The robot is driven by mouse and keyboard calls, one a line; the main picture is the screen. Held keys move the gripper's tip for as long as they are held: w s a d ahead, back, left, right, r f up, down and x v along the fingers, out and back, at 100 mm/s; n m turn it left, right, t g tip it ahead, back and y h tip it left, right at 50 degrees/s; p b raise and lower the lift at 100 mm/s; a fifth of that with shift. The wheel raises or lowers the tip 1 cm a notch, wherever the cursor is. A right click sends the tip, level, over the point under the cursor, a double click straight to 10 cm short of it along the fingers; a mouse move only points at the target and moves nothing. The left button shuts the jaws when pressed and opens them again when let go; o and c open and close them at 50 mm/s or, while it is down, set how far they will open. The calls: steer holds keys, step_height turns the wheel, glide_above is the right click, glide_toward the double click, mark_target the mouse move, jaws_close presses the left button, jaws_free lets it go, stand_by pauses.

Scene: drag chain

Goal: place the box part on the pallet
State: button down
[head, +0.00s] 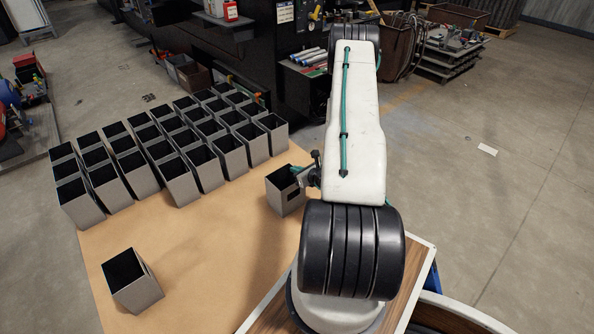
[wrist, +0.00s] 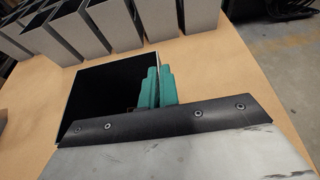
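The box part (head: 285,197) is a grey, open-topped square box with a dark inside. It stands apart, to the right of the rows of similar boxes, over the tan surface (head: 215,255); I cannot tell if its base touches. In the wrist view its dark opening (wrist: 108,92) fills the middle. My gripper (head: 303,174) is at the box's upper right edge, partly hidden by my arm. Its green fingers (wrist: 159,87) are close together at the right wall and look shut on it. No separate pallet can be told from the tan surface.
Several similar boxes (head: 178,181) stand in tight rows at the back left of the tan surface. One single box (head: 132,280) stands at the front left. The tan surface between is clear. Dark machinery and shelves stand behind.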

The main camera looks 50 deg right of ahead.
steer(key=shift+f, duration=0.1)
steer(key=c, duration=1.7)
jaws_free()
